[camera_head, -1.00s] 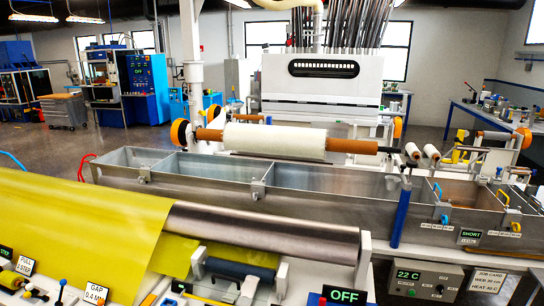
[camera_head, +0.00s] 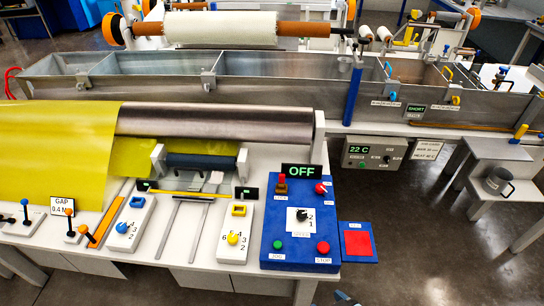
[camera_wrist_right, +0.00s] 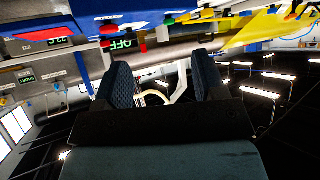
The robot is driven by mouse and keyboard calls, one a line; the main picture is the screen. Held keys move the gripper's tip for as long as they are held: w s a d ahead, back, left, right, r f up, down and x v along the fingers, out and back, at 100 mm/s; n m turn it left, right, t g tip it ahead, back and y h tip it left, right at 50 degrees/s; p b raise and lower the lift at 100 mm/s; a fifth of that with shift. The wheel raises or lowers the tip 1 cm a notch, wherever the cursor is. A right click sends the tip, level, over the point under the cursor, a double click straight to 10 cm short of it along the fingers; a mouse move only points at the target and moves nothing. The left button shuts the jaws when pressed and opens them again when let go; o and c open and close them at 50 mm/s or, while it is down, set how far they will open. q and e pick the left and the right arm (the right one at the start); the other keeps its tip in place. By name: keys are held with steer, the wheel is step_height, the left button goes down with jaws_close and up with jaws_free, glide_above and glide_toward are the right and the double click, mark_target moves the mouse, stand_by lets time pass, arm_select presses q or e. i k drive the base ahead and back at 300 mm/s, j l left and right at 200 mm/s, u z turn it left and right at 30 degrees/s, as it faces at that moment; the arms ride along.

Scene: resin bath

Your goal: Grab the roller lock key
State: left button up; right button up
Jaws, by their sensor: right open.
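A small red-topped piece on a brown block, probably the roller lock key (camera_head: 282,184), stands at the upper left of the blue control panel (camera_head: 268,238), above a small label that seems to read LOCK. My right gripper (camera_wrist_right: 162,78) shows in the right wrist view with its two dark pads spread apart and nothing between them. That view is upside down, with the panel's red and green buttons along its top edge, beyond the fingertips. I cannot pick out the key there for certain. My left gripper is in neither view.
A green OFF display (camera_head: 301,171) stands behind the panel. A red knob (camera_head: 320,188), a dial (camera_head: 302,215) and green and red buttons share the panel. A red pad (camera_head: 358,243) sits to its right. Yellow web and a steel roller (camera_head: 215,125) lie behind. Open floor is at right.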

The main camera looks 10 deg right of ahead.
mark_target(281, 177)
steer(key=l+u, duration=0.45)
steer(key=l, duration=0.4)
steer(key=l+u, duration=0.5)
steer(key=l, duration=0.35)
steer(key=l+u, duration=0.25)
steer(key=k+l+u, duration=0.15)
steer(key=l+u, duration=0.15)
steer(key=k+l+u, duration=0.25)
steer(key=i+l+u, duration=0.2)
steer(key=l, duration=0.3)
steer(key=l+u, duration=0.25)
steer(key=l, duration=0.2)
steer(key=k, duration=0.05)
